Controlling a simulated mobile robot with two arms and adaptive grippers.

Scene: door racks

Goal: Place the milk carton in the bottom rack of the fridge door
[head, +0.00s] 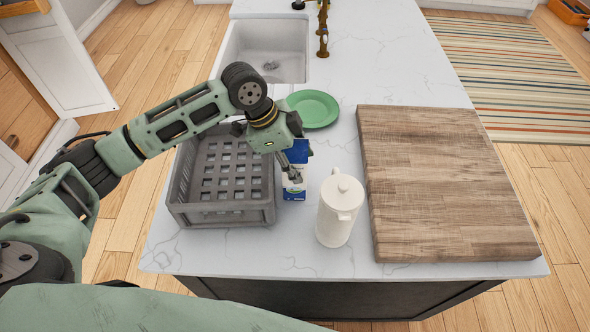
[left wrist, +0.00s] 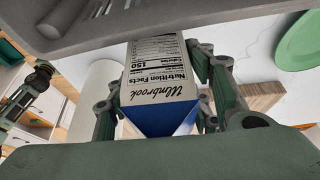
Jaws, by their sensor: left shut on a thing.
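The milk carton (head: 295,187), blue and white, stands on the white counter between the grey crate and a white pitcher. My left gripper (head: 292,166) reaches it from above and is shut on it. In the left wrist view the carton (left wrist: 158,78) sits between the two fingers of the left gripper (left wrist: 165,105), with its printed nutrition side and blue top showing. In the head view the gripper hides part of the carton. The fridge door and its bottom rack cannot be made out in either view. My right gripper is not seen in the head view.
The grey crate (head: 222,217) is close on the carton's left and the white pitcher (head: 338,210) close on its right. A green plate (head: 314,108), a sink (head: 265,50) and a thick wooden board (head: 445,185) are also on the counter. Clear counter lies beyond the board.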

